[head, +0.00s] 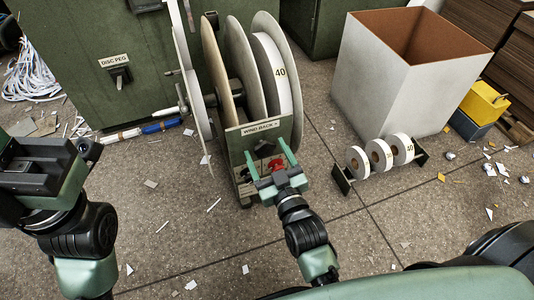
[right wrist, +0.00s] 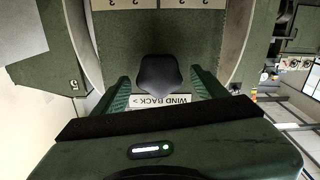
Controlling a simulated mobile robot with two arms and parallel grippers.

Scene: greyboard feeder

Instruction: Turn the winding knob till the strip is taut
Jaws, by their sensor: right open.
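The green feeder carries large discs and a white roll marked 40 (head: 276,75). Its front has a WIND BACK label (head: 260,127), which also shows in the right wrist view (right wrist: 175,100). My right gripper (head: 268,154) is open just below that label. In the right wrist view a dark winding knob (right wrist: 158,76) sits between its spread fingers, with gaps at both sides. Red parts (head: 273,164) show between the fingers in the head view. My left gripper (head: 42,168) is at the far left, away from the feeder; its fingers are unclear. I cannot tell how taut the strip is.
A white open bin (head: 400,85) stands at the right. In front of it is a rack of small rolls (head: 380,154). A yellow box (head: 484,103) stands beyond the bin. A green cabinet (head: 90,60) with a disc peg is behind. Paper scraps litter the open floor.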

